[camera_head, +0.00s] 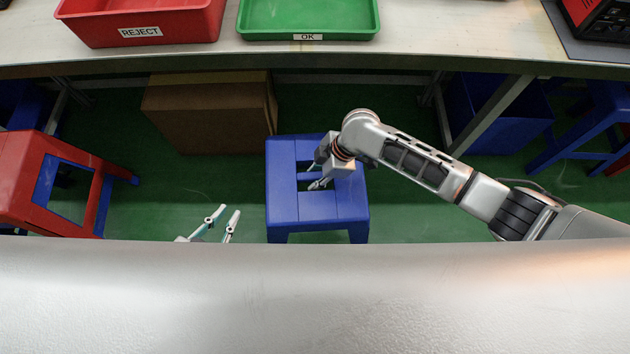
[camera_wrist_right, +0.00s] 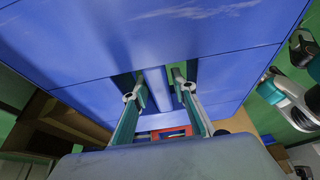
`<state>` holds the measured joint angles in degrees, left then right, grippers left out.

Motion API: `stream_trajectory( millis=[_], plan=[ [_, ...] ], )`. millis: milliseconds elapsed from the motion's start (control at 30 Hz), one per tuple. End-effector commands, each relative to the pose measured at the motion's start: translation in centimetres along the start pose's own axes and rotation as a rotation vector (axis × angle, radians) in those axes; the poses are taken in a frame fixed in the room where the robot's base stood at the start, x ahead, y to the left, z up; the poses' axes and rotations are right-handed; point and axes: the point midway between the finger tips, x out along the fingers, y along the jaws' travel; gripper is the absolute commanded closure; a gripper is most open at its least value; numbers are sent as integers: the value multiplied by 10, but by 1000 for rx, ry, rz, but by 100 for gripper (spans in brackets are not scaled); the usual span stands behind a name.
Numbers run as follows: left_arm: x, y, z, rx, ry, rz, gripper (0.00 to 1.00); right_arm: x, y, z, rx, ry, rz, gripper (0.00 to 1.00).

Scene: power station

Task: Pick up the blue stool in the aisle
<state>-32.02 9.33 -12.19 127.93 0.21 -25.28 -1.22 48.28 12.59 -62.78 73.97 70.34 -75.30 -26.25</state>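The blue stool (camera_head: 285,206) stands upright on the green floor in the middle of the head view. Its seat has two slots with a bar between them. My right gripper (camera_head: 317,176) is over the seat at these slots. In the right wrist view the seat (camera_wrist_right: 125,45) fills the upper part, and my right gripper (camera_wrist_right: 159,92) has its fingers apart, one on each side of the bar. A gap shows beside the bar. How deep the fingertips sit is unclear. My left gripper (camera_head: 224,218) is open and empty, left of the stool and apart from it.
A workbench (camera_head: 420,32) with a red REJECT tray (camera_head: 135,22) and a green OK tray (camera_head: 307,18) spans the back. A cardboard box (camera_head: 208,118) stands under it.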

Motion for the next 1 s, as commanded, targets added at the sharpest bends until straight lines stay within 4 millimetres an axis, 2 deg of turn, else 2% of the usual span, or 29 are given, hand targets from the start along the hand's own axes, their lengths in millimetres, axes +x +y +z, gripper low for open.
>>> stream_trajectory(
  millis=[233, 333, 767, 867, 1000],
  plan=[
    [0, 0, 0, 0, 0, 0, 85, 0, 0, 0, 0, 0, 0, 74],
    [0, 0, 0, 0, 0, 0, 85, 0, 0, 0, 0, 0, 0, 100],
    [0, 0, 0, 0, 0, 0, 85, -4, 2, -4, -2, 5, 3, 100],
    [-1, -3, -7, 3, 11, -4, 85, -14, 3, -8, -4, 5, 7, 100],
    [-3, -8, -21, 9, 31, -14, 85, -38, 6, -18, -8, 5, 14, 100]
  ],
)
